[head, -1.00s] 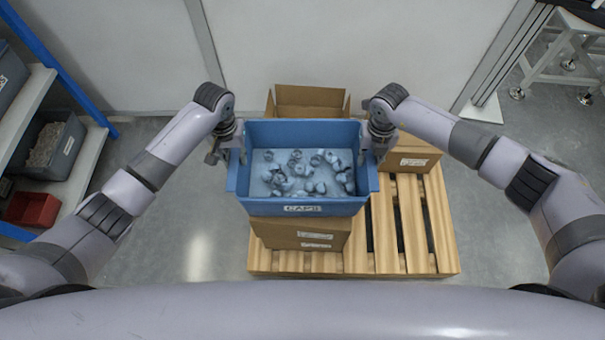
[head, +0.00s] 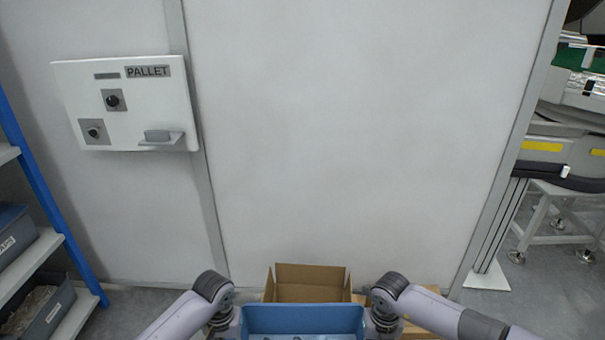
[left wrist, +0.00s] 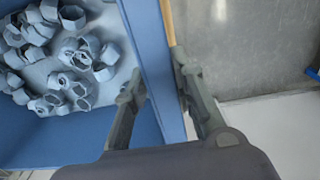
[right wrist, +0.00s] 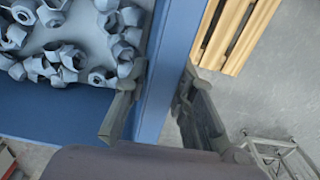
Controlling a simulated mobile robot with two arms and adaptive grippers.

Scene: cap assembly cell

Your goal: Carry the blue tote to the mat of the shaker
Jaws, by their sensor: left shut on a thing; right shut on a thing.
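The blue tote (head: 303,320) shows only its far wall and rim at the bottom of the head view. Its lower part is out of that frame. In the left wrist view my left gripper (left wrist: 158,92) is shut on one side wall of the tote (left wrist: 160,70), one finger inside and one outside. In the right wrist view my right gripper (right wrist: 163,80) is shut the same way on the opposite wall (right wrist: 170,60). Several grey-blue caps (left wrist: 70,70) lie loose in the tote. The shaker's mat cannot be made out in these views.
An open cardboard box (head: 312,283) stands just beyond the tote. A wooden pallet (right wrist: 238,35) lies below. A white wall panel marked PALLET (head: 130,100) hangs at left. Shelving (head: 45,250) stands at far left. A machine on a metal stand (head: 560,150) is at right.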

